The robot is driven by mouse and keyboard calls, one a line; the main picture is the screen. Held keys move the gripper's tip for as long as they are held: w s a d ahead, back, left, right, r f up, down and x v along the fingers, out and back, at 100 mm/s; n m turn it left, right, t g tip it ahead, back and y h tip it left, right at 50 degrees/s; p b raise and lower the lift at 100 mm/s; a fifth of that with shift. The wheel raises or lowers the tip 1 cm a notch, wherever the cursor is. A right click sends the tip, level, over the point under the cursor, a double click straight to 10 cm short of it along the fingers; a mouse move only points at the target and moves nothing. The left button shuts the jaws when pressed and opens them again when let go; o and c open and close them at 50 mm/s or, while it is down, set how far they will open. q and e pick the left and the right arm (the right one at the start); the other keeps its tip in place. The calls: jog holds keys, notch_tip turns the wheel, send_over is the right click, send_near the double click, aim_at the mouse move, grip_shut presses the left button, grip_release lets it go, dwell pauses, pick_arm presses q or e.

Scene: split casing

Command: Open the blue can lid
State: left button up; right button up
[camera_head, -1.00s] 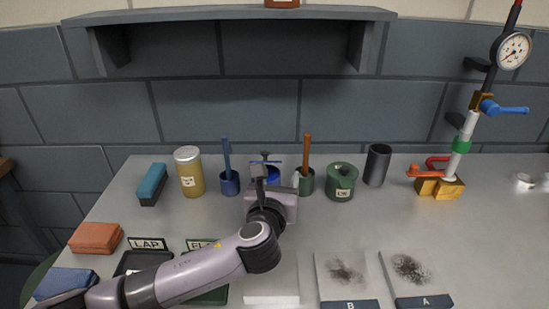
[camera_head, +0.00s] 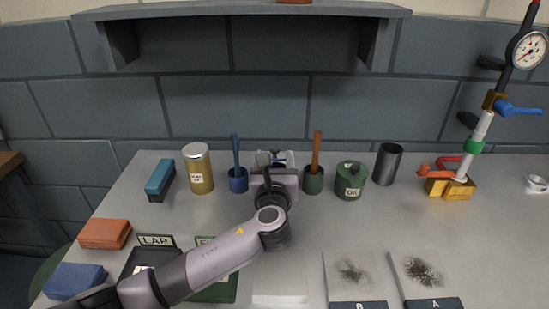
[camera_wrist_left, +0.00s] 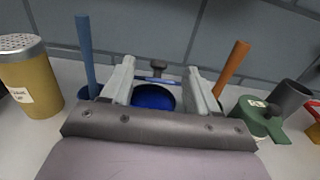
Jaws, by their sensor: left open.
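My left gripper (camera_head: 276,160) is at the back of the bench, between the blue cup and the green cup. In the left wrist view the gripper (camera_wrist_left: 161,68) is open, its two pale fingers spread wide. Between them shows the round blue can (camera_wrist_left: 153,97). A thin blue lid (camera_wrist_left: 155,81) with a dark knob (camera_wrist_left: 158,67) shows nearly edge-on above and behind the blue round. Whether the fingers touch it I cannot tell. In the head view my gripper hides most of the can. My right gripper is not in view.
The blue cup (camera_head: 238,180) and green cup (camera_head: 313,180), each with an upright handle, stand close on either side. A yellow canister (camera_head: 199,170) is left; a green oil can (camera_head: 350,182) and dark cylinder (camera_head: 386,164) are right. A wall (camera_head: 280,110) rises behind.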

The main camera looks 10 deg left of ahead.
pick_arm(q)
jog(key=shift+w+a, duration=0.1)
jog(key=shift+w, duration=0.25)
jog(key=shift+c, duration=0.3)
grip_shut()
jog(key=shift+f, duration=0.1)
